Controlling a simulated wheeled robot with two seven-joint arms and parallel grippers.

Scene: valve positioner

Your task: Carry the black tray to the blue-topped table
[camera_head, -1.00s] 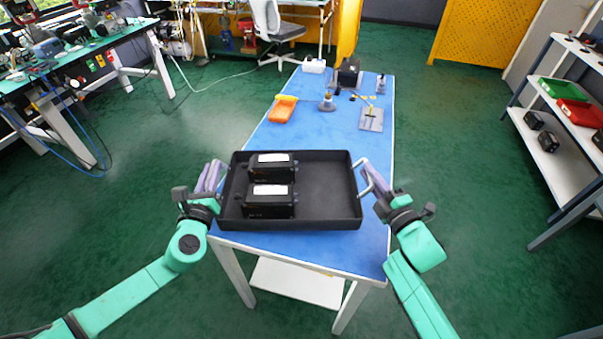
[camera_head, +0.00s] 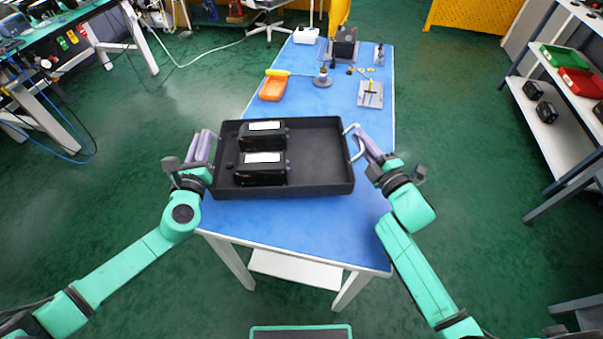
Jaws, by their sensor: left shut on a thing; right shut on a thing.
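The black tray (camera_head: 318,188) is level over the near part of the blue-topped table (camera_head: 300,214). I cannot tell whether its underside touches the top. Two black boxes with white labels, a rear one (camera_head: 262,142) and a front one (camera_head: 262,176), sit in the tray's left half; its right half is empty. My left gripper (camera_head: 207,150) is shut on the handle at the tray's left end. My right gripper (camera_head: 360,142) is shut on the handle at the right end.
An orange bin (camera_head: 272,89), a grey plate (camera_head: 370,94) and small tools stand on the table's far half. A shelf unit (camera_head: 545,105) with red and green bins stands right. A workbench (camera_head: 75,40) is at upper left. Green floor is open on both sides.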

